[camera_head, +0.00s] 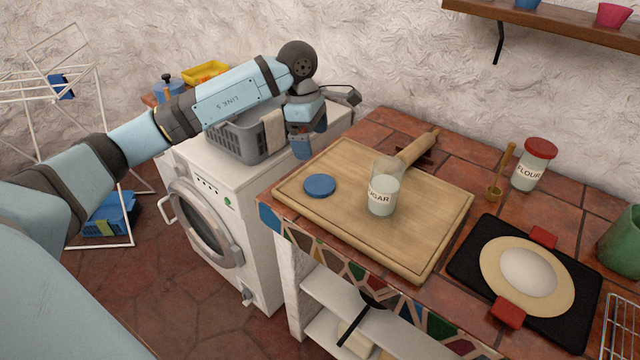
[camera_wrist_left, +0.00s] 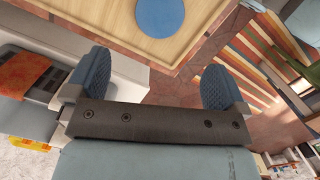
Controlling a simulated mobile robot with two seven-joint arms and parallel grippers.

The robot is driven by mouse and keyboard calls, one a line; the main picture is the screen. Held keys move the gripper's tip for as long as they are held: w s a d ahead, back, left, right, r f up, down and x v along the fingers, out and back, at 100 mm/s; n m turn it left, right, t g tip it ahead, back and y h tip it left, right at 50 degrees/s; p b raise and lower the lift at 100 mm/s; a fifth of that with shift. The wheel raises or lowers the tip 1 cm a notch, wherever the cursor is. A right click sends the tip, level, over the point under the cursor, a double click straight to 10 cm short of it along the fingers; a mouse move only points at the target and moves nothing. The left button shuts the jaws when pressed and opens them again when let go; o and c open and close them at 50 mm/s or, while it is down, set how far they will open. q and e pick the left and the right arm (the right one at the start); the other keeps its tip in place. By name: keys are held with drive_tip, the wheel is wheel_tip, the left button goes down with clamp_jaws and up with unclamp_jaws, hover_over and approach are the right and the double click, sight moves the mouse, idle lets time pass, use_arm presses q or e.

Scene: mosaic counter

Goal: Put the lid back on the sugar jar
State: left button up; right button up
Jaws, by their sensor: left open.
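The sugar jar (camera_head: 382,190) is a clear glass jar with a SUGAR label, upright and without a lid on the wooden board (camera_head: 430,235). A round blue lid (camera_head: 320,185) lies flat on the board to the left of the jar. The lid (camera_wrist_left: 167,14) also shows at the top of the left wrist view, on the board's edge area. My right gripper is not in view.
A rolling pin (camera_head: 415,148) lies at the board's far edge. A red-lidded flour jar (camera_head: 533,165), a wooden dipper (camera_head: 500,172) and a black mat (camera_head: 470,262) with a plate are to the right. A grey basket (camera_head: 240,143) stands on the washing machine (camera_head: 262,245). The board's near right part is clear.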

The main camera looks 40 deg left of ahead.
use_arm(q)
hover_over(320, 183)
drive_tip(key=f, duration=0.6)
drive_tip(key=shift+s+a+f, duration=0.25)
drive_tip(key=shift+a+f, duration=0.1)
drive_tip(key=shift+a, duration=0.05)
drive_tip(key=f, duration=0.5)
drive_tip(key=shift+w+d+f+p, duration=0.1)
drive_tip(key=shift+d+p, duration=0.2)
drive_tip(key=shift+p, duration=0.1)
drive_tip(key=c, duration=0.8)
